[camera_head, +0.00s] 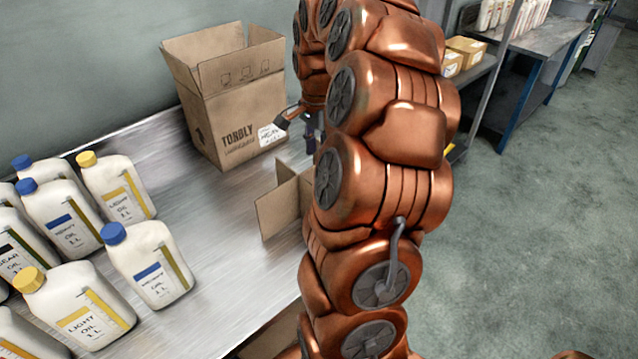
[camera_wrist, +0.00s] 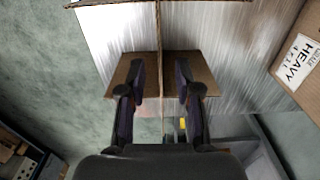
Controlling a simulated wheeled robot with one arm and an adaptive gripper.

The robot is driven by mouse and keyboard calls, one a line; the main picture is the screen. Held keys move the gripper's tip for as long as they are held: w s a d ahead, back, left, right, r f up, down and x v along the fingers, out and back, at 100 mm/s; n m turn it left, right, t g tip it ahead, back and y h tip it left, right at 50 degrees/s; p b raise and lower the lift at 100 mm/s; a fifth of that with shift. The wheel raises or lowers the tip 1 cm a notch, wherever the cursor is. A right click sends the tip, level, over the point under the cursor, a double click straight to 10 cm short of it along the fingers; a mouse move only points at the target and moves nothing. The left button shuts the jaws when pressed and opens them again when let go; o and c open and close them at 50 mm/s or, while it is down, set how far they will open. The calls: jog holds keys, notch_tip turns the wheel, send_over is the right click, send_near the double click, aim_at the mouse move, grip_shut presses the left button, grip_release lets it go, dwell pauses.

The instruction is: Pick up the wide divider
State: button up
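The cardboard divider (camera_head: 279,208) stands upright on the metal table, made of crossed brown panels. My arm hides its right part in the head view. In the wrist view, one divider panel (camera_wrist: 159,30) shows edge-on as a thin line, with a wider panel (camera_wrist: 205,70) crossing it. My gripper (camera_wrist: 160,80) is open, with one finger on each side of the edge-on panel and a gap on both sides. In the head view, my gripper (camera_head: 310,140) is partly hidden by my arm, above and behind the divider.
An open cardboard box (camera_head: 236,115) stands behind the divider; its labelled side also shows in the wrist view (camera_wrist: 290,65). Several oil bottles (camera_head: 148,262) crowd the table's left side. The metal table (camera_head: 215,235) is bare between bottles and divider. Shelves with boxes (camera_head: 466,50) stand at right.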

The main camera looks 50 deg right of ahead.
jog(key=shift+d+f+p, duration=0.1)
jog(key=shift+f+p, duration=0.9)
jog(key=shift+f, duration=1.7)
jog(key=shift+c, duration=0.2)
grip_shut()
